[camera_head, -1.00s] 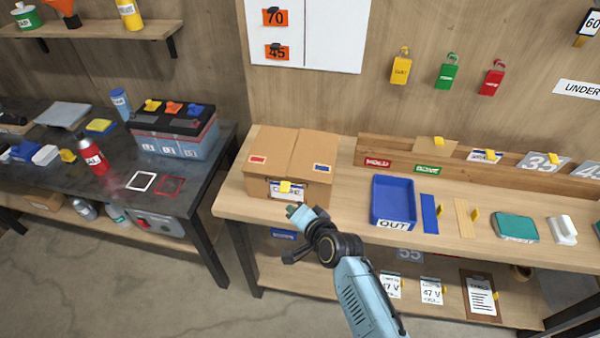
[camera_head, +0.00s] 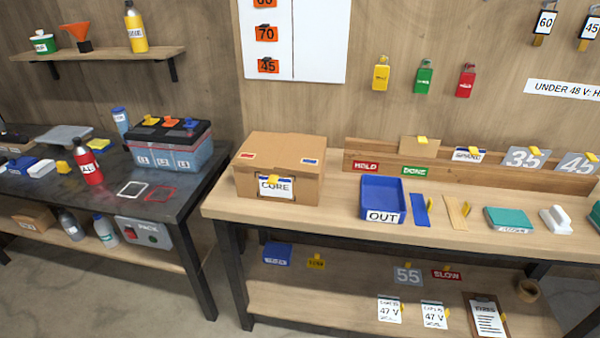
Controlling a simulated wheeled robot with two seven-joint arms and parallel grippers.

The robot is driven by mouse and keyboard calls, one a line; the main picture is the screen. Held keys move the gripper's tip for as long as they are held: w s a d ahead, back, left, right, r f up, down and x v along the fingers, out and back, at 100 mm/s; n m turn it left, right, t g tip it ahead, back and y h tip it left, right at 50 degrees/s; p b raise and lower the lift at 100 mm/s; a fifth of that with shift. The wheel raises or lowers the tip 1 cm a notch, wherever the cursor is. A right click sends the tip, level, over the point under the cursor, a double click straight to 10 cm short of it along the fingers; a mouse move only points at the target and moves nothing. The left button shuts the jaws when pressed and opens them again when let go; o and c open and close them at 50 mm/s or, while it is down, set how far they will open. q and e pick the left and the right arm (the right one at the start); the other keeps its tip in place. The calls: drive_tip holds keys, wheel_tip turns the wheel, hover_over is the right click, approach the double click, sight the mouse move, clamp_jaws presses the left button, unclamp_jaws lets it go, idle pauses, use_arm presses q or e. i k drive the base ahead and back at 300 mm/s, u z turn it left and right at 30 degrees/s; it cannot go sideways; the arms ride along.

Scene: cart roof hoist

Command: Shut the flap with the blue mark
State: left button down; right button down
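The cardboard box (camera_head: 295,190) with a CORE label stands on the light wooden bench. Its top looks flat and covered, with both flaps lying down. The flap with the blue mark (camera_head: 310,161) is on the right side of the top. The flap with the red mark (camera_head: 247,155) is on the left. I cannot tell if a small gap remains between the flaps. Neither of my grippers shows in the head view.
A blue OUT tray (camera_head: 383,181) stands right of the box, with a blue strip (camera_head: 421,210) beside it. A dark bench (camera_head: 100,192) at left holds a battery (camera_head: 170,146) and a red bottle (camera_head: 87,162). Bench room in front of the box is narrow.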

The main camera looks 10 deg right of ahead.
sight(300, 152)
drive_tip(key=z, duration=1)
drive_tip(key=i, duration=0.7)
drive_tip(key=u, duration=0.6)
